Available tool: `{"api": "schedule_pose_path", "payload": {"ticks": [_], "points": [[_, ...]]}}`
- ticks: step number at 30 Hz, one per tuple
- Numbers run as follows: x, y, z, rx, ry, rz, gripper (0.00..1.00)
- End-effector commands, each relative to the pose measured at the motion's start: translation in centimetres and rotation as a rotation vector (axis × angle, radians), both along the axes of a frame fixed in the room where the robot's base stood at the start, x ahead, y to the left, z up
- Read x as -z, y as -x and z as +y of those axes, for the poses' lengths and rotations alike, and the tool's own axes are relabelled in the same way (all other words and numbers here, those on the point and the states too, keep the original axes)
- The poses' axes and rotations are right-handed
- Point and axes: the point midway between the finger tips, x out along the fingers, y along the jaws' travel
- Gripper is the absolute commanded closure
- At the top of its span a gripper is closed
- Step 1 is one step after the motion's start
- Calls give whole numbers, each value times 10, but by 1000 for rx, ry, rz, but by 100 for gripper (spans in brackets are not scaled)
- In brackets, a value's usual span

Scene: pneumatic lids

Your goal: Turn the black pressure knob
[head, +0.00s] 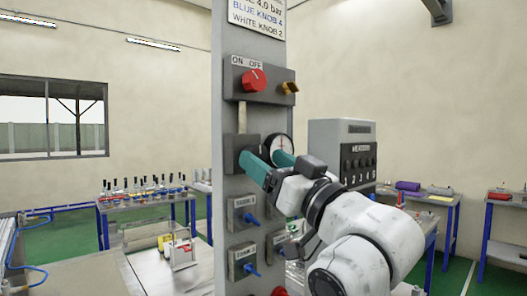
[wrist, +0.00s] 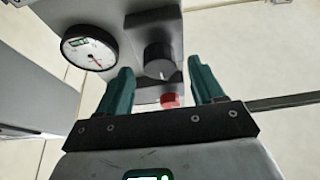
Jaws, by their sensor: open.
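The black pressure knob (wrist: 158,58) shows in the wrist view on a grey block, with a thin white mark on its face. It lies between the two teal fingers of my gripper (wrist: 160,66), with a gap on each side, and I see no contact. My gripper is open and empty. In the head view my gripper (head: 259,156) reaches the column at the dark box beside the gauge, and its fingers hide the knob. The round white pressure gauge (wrist: 90,48) with a red needle sits left of the knob in the wrist view; it also shows in the head view (head: 277,146).
Blue knobs (head: 250,218) on labelled boxes sit below. A grey machine (head: 342,145) stands to the right, close behind my arm.

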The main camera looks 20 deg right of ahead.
Motion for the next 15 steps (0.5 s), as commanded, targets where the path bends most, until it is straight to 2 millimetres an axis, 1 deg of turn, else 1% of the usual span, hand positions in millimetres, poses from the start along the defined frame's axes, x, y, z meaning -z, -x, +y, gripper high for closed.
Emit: {"api": "schedule_pose_path", "payload": {"ticks": [1, 3, 6, 15], "points": [[-4, -5, 2, 0, 0, 1, 33], [-5, -10, 3, 1, 0, 2, 33], [-6, -14, 4, 1, 0, 0, 33], [-6, -15, 5, 1, 0, 0, 34]]}}
